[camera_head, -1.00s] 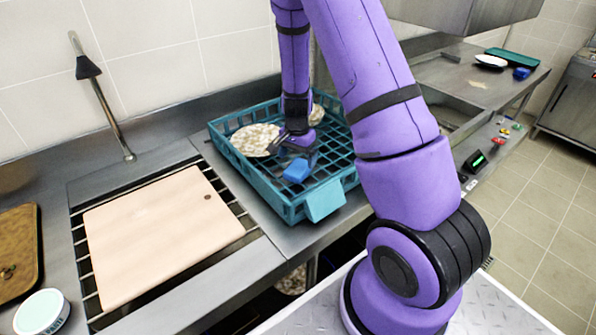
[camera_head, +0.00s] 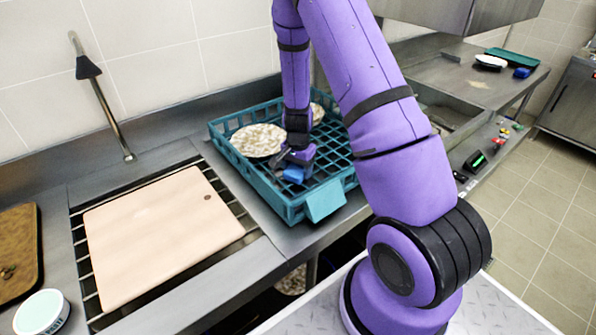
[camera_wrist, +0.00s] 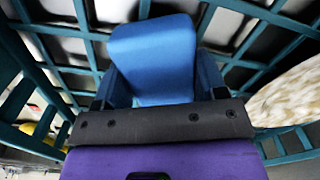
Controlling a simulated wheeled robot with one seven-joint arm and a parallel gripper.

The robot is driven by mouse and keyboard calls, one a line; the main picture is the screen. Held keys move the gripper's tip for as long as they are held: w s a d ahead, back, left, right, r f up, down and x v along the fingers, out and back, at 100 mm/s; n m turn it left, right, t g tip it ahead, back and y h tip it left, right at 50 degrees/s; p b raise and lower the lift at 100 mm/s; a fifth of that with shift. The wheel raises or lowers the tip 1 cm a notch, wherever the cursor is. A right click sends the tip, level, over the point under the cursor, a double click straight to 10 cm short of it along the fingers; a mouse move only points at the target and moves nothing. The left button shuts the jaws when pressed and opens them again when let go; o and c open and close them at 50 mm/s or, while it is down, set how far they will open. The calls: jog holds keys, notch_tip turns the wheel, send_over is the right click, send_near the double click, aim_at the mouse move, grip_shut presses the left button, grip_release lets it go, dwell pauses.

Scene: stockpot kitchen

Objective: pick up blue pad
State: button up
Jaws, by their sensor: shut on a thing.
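The blue pad (camera_head: 294,174) is in the teal crate (camera_head: 262,185), near its front middle. My gripper (camera_head: 295,168) is down inside the crate and shut on the pad. In the wrist view the pad (camera_wrist: 153,58) fills the middle, between the two fingers of my gripper (camera_wrist: 155,88), with the crate's open grid beneath it. Part of the pad is hidden by the gripper in the head view. I cannot tell whether the pad still touches the crate floor.
A speckled plate (camera_head: 258,140) leans in the crate beside my gripper. A beige cutting board (camera_head: 160,235) lies on the rack to the left. Another blue block (camera_head: 521,73) sits on the far right counter. Crate walls surround my gripper.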

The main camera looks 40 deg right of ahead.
aim_at(298, 167)
jog(key=shift+r, duration=0.1)
notch_tip(298, 167, up, 10)
jog(key=shift+f, duration=0.1)
dwell(0.4)
